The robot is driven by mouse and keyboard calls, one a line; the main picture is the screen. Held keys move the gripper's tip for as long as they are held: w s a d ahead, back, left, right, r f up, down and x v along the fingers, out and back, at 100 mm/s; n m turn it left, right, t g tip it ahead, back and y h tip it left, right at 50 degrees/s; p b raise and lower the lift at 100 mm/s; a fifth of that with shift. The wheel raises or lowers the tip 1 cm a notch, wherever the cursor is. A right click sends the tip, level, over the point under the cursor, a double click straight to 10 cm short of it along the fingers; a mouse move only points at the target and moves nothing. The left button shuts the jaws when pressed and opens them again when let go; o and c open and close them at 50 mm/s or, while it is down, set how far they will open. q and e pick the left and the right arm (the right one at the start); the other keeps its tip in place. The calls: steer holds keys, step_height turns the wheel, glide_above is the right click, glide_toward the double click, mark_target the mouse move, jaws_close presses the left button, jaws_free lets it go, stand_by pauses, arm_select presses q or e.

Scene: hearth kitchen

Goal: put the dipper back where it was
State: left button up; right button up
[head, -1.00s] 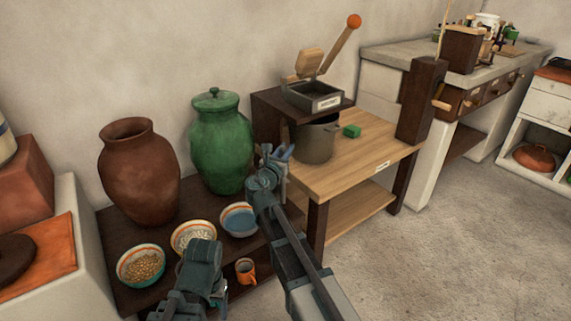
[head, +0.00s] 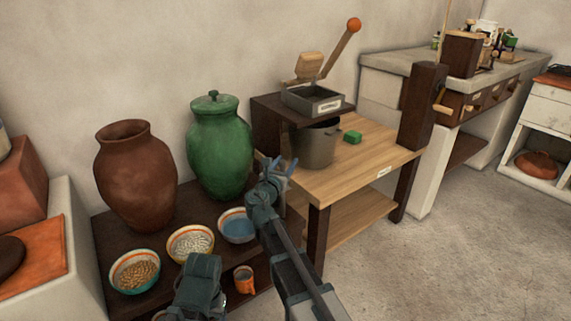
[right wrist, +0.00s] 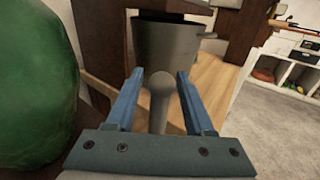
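I cannot identify a dipper for certain. In the right wrist view a grey rounded shape with a narrow stem (right wrist: 160,88) shows between my fingers, in front of the grey pot (right wrist: 168,40); whether it is a dipper I cannot tell. My right gripper (head: 280,170) is at the near left of the pot (head: 314,146), over the edge between the dark low shelf and the wooden table. In the wrist view its blue fingers (right wrist: 158,100) are wide apart, with gaps beside the grey shape. My left arm's end (head: 200,285) is above the dark shelf; its fingers are not clear.
A green lidded jar (head: 220,150) and brown jar (head: 138,180) stand at the wall. Several bowls, including a blue-filled one (head: 237,226), and an orange mug (head: 244,279) are near my arms. A green block (head: 352,137) lies on the wooden table (head: 350,165).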

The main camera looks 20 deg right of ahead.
steer(key=shift+r+p, duration=0.25)
steer(key=shift+p, duration=0.05)
steer(key=v, duration=1.2)
steer(key=shift+d+f, duration=0.1)
steer(key=s+f+m+g+y, duration=0.3)
steer(key=s+f+m+g, duration=0.5)
steer(key=s+f+m, duration=0.5)
steer(key=s+a+f+m+g+y, duration=0.6)
steer(key=s+a+f+m, duration=0.2)
steer(key=s+a+m, duration=0.3)
steer(key=shift+s+f+m+g, duration=0.3)
steer(key=shift+s+m+g, duration=0.15)
steer(key=shift+s, duration=0.25)
